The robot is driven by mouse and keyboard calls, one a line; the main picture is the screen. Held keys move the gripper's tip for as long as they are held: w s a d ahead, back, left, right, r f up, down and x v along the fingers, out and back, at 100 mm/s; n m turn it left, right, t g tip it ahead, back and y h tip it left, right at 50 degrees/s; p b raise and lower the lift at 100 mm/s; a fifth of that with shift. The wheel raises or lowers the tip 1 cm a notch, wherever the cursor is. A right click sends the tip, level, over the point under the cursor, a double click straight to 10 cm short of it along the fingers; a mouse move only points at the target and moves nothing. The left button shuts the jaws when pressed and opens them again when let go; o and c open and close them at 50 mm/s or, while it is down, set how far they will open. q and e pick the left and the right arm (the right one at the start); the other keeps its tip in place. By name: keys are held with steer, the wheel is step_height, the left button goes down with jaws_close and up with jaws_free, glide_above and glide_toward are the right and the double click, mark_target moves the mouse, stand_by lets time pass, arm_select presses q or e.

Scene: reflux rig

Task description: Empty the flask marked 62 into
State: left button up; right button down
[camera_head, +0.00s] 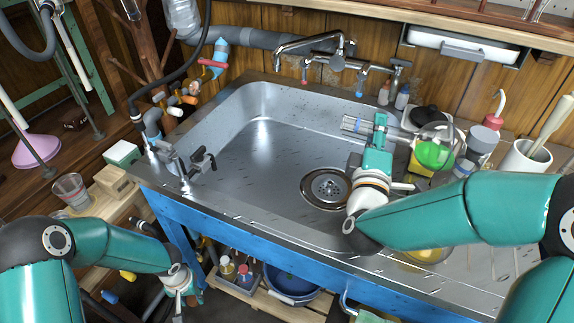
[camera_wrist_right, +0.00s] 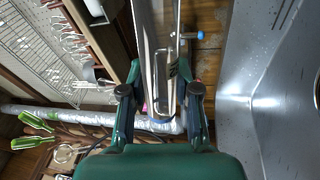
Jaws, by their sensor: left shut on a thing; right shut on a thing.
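My right gripper (camera_head: 378,128) is over the right part of the steel sink (camera_head: 262,150), to the upper right of the drain (camera_head: 327,188). It is shut on a long, clear, glassy piece (camera_head: 354,126), which shows between the fingers in the right wrist view (camera_wrist_right: 157,50). I cannot tell whether it is a flask. A round vessel with green contents (camera_head: 434,153) stands to the right of the sink basin. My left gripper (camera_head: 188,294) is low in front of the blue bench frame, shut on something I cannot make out.
A tap (camera_head: 337,62) reaches over the sink's back edge. Bottles and a white pot (camera_head: 523,157) crowd the right side. A clear beaker (camera_head: 72,190) stands on the left bench. A blue basin (camera_head: 291,287) and small bottles sit below. The sink's left part is clear.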

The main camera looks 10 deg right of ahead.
steer(key=shift+n, duration=0.6)
steer(key=shift+w+a+f+n+y+b, duration=0.15)
steer(key=shift+f+n+y+b, duration=0.25)
steer(key=shift+f+n, duration=0.45)
steer(key=shift+r+m+p, duration=0.3)
steer(key=shift+r+m, duration=0.1)
steer(key=shift+m, duration=0.05)
steer(key=shift+f+n, duration=0.4)
stand_by(0.4)
steer(key=shift+r, duration=0.3)
steer(key=shift+f, duration=0.25)
steer(key=shift+r+m, duration=0.25)
steer(key=shift+m, duration=0.05)
steer(key=shift+f, duration=0.15)
stand_by(0.7)
steer(key=shift+r, duration=0.2)
